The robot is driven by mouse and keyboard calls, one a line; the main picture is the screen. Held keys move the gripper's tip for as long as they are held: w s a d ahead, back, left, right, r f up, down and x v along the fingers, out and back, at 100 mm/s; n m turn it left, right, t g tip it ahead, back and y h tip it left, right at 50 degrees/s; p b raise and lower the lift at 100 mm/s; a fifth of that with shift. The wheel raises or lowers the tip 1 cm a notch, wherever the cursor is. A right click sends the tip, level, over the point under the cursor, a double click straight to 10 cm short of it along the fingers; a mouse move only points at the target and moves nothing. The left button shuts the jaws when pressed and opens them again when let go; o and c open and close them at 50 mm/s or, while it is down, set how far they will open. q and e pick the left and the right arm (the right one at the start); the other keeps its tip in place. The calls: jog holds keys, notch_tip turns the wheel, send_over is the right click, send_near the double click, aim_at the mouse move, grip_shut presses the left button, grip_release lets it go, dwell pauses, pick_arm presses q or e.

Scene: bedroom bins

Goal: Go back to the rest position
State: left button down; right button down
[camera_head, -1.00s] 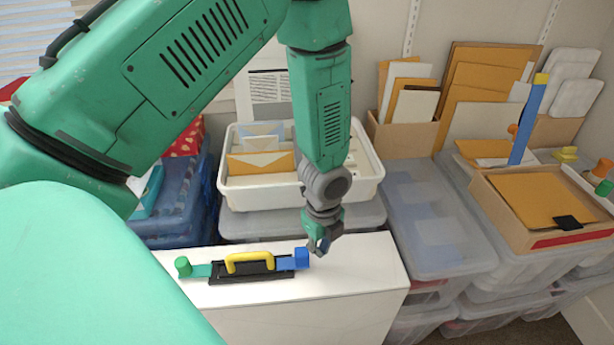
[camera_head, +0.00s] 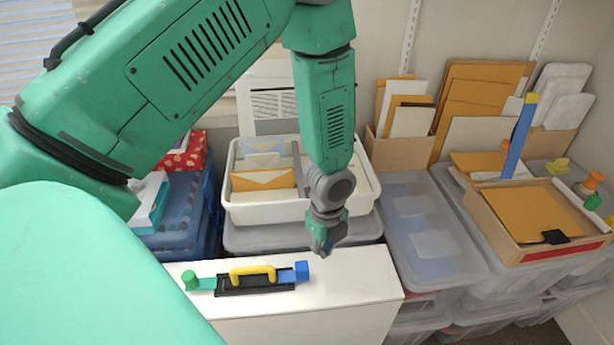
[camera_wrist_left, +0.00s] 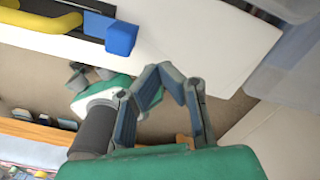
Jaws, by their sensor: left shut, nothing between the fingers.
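My left gripper (camera_head: 324,248) is shut and empty. It hangs above the back edge of the white surface (camera_head: 352,290), to the right of the blue block. In the left wrist view its fingers (camera_wrist_left: 166,75) come together with nothing between them. A black holder with a yellow handle (camera_head: 252,272) lies on the white surface. A blue block (camera_head: 302,271) is at its right end and a green knob (camera_head: 190,280) at its left end. The blue block also shows in the left wrist view (camera_wrist_left: 122,38), apart from the fingers. My right gripper is not clearly in view.
A white bin with envelopes (camera_head: 270,212) stands behind the gripper. Clear lidded boxes (camera_head: 425,235) are to the right, with a cardboard tray (camera_head: 480,212) of envelopes and a tall blue bar (camera_head: 519,140). The white surface right of the blue block is clear.

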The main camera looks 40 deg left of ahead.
pick_arm(q)
jog(key=shift+r+p, duration=0.7)
jog(key=shift+r, duration=0.25)
jog(key=s+f+n, duration=0.3)
jog(key=s+n, duration=0.6)
jog(key=s, duration=0.1)
jog(key=s+d+f+n, duration=0.1)
jog(key=s+f+n, duration=0.2)
jog(key=s+n, duration=0.7)
jog(key=shift+d+f+t, duration=0.15)
jog(key=shift+f+t, duration=0.15)
jog(key=shift+f, duration=0.1)
jog(key=shift+w, duration=0.2)
